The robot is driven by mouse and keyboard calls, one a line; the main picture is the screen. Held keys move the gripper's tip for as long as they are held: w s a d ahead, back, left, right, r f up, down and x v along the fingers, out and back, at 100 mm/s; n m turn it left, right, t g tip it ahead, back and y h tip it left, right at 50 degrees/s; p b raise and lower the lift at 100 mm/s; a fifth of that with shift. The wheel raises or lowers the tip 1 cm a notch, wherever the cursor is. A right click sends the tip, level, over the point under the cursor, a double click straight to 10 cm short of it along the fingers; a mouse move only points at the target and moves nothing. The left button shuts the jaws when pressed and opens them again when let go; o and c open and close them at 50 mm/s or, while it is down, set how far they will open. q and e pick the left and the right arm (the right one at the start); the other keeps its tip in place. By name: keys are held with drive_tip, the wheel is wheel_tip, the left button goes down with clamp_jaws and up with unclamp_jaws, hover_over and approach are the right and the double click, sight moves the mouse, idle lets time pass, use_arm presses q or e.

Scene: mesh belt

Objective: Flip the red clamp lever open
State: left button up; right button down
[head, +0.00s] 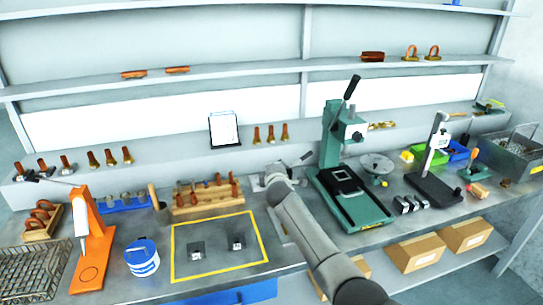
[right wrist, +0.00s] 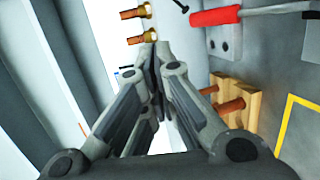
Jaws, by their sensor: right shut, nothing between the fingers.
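The red clamp lever (right wrist: 215,17) shows near the top of the right wrist view, lying along a metal bar over a pale plate with holes (right wrist: 226,42). In the head view I cannot make out the red lever; my right arm covers much of that spot. My right gripper (right wrist: 152,58) is shut and empty, its fingertips together to the left of the lever and apart from it in the picture. How far its tips are from the lever in depth is unclear. My left gripper is not in view.
A wooden rack (head: 207,201) with copper-coloured pins stands left of my right arm. A green press (head: 345,185) stands close on its right. Copper-coloured fittings (head: 271,135) stand on the ledge behind. The yellow-framed area (head: 215,262) holds two small metal parts.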

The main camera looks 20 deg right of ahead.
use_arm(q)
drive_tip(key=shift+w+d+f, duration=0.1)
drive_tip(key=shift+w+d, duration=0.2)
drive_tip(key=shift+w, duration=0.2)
use_arm(e)
drive_tip(key=s+r, duration=0.3)
drive_tip(key=r, duration=0.2)
drive_tip(key=shift+s+a+r, duration=0.2)
drive_tip(key=shift+a+r, duration=0.2)
drive_tip(key=shift+a, duration=0.05)
drive_tip(key=shift+s, duration=0.1)
